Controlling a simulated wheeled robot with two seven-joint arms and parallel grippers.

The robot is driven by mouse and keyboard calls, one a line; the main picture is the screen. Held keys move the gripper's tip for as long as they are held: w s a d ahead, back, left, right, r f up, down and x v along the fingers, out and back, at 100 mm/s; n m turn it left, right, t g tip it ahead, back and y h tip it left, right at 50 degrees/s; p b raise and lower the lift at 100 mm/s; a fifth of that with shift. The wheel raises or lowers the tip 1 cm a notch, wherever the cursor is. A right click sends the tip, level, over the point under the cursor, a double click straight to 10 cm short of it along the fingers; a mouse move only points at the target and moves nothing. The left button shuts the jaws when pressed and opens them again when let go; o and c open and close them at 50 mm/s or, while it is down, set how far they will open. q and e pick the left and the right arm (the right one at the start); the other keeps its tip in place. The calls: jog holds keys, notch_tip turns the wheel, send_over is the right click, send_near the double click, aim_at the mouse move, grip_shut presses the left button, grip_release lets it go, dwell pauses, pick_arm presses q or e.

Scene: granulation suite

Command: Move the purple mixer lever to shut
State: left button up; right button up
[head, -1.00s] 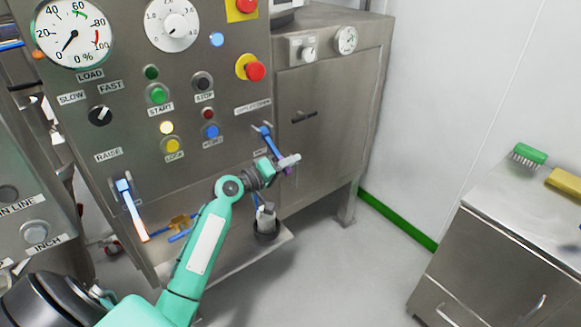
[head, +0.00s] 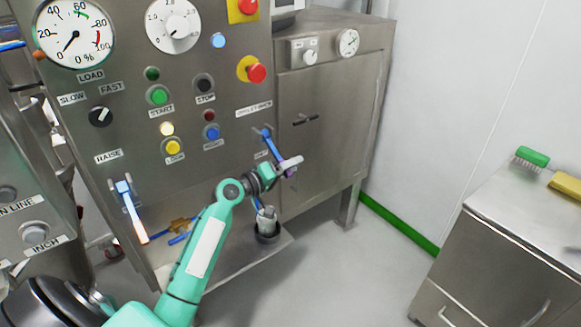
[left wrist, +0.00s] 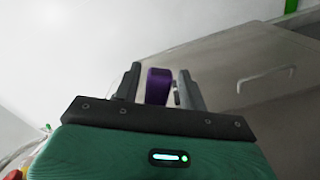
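The purple lever grip (left wrist: 158,86) stands between the two fingers of my left gripper (left wrist: 160,88) in the left wrist view. Narrow gaps show on both sides of it, so the fingers look open around it. In the head view my left gripper (head: 290,166) is at the end of the blue lever shaft (head: 271,145), low on the right of the steel control panel. Only small bits of purple show there, the rest hidden by the gripper. The shaft slants down to the right from its pivot. My right gripper is not in view.
Another lever (head: 132,210), blue with an orange-white end, hangs at the panel's left. Red emergency buttons (head: 256,73) and a steel cabinet (head: 325,130) are close by. A steel counter (head: 520,225) with a green brush (head: 532,156) stands at right. The floor between is clear.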

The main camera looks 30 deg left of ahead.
pick_arm(q)
jog(key=shift+s, duration=0.15)
jog(key=b+v, duration=0.1)
jog(key=v, duration=0.6)
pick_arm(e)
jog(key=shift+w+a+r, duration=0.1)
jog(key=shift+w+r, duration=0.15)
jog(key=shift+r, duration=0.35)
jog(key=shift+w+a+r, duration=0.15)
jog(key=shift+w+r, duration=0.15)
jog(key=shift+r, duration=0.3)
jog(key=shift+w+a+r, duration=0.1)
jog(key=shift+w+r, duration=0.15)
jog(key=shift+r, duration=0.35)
pick_arm(q)
jog(key=shift+s, duration=0.15)
